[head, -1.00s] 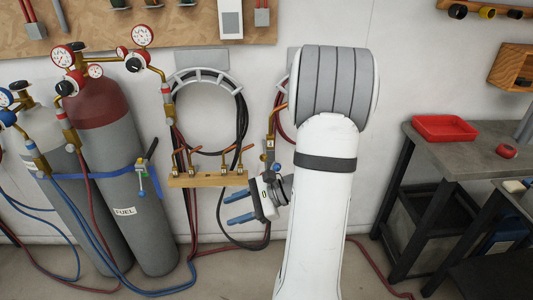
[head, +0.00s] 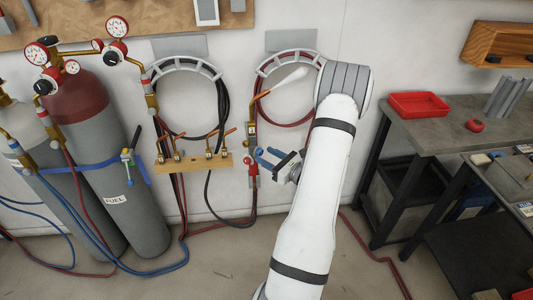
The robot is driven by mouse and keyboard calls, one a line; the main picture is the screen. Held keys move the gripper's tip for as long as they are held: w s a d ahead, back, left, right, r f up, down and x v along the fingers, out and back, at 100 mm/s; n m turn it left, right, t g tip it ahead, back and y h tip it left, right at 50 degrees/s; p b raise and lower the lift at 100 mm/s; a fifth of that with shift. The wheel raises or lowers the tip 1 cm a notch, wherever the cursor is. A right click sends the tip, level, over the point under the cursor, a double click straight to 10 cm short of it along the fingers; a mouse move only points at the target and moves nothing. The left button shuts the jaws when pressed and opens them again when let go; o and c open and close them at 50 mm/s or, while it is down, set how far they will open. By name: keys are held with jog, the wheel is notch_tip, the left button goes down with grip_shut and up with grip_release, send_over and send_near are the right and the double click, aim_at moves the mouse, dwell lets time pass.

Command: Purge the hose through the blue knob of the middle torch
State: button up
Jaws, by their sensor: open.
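A brass torch (head: 252,122) with a copper tip hangs upright on the wall, right of a wooden rack. A pale, elongated plume-like shape (head: 290,81) extends up and right from its tip. Red fittings (head: 251,166) show at its lower end, with hoses below. My gripper (head: 264,160) is open, with blue fingers pointing left beside this lower end. Nothing shows between the fingers; I cannot tell whether they touch the torch. I cannot make out a blue knob there. Several smaller copper-tipped pieces (head: 210,148) stand on the wooden rack (head: 195,164).
Two grey cylinders stand left, one a red-topped FUEL cylinder (head: 130,185) with gauges and a blue strap. Coiled hoses hang on wall hooks (head: 185,67). A workbench (head: 440,125) with a red tray (head: 419,104) stands right. Hoses cross the floor.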

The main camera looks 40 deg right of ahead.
jog(key=shift+w+a, duration=0.2)
jog(key=shift+w, duration=0.45)
jog(key=c, duration=0.9)
jog(key=shift+d, duration=0.2)
jog(key=shift+c, duration=0.5)
jog(key=shift+a+f, duration=0.1)
jog(key=shift+a, duration=0.05)
jog(key=shift+b, duration=0.4)
